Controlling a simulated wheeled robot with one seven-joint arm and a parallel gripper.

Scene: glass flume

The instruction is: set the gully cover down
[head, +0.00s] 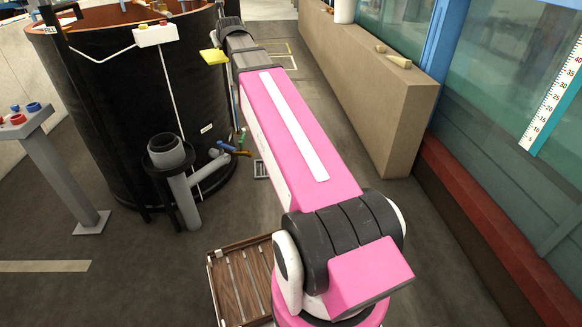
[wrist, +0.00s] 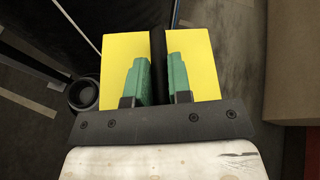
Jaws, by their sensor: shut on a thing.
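The gully cover appears to be the yellow plate (wrist: 115,60) with a dark raised bar (wrist: 157,60) down its middle in the wrist view. My gripper (wrist: 159,75) has its green fingers on either side of that bar and is shut on it. In the head view a yellow corner of the plate (head: 214,57) shows beside the far end of my arm, next to the black tank, above the floor. My fingers are hidden there behind the arm. A small pale grating or frame (head: 261,169) lies on the floor right of the tank, partly hidden by my arm.
The black tank (head: 110,110) stands at left, with a grey standpipe (head: 167,152) in front and coloured valve handles (head: 232,150) at its foot. A beige wall (head: 365,90) runs along the right. A slatted wooden crate (head: 238,285) sits near my base. The left foreground floor is clear.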

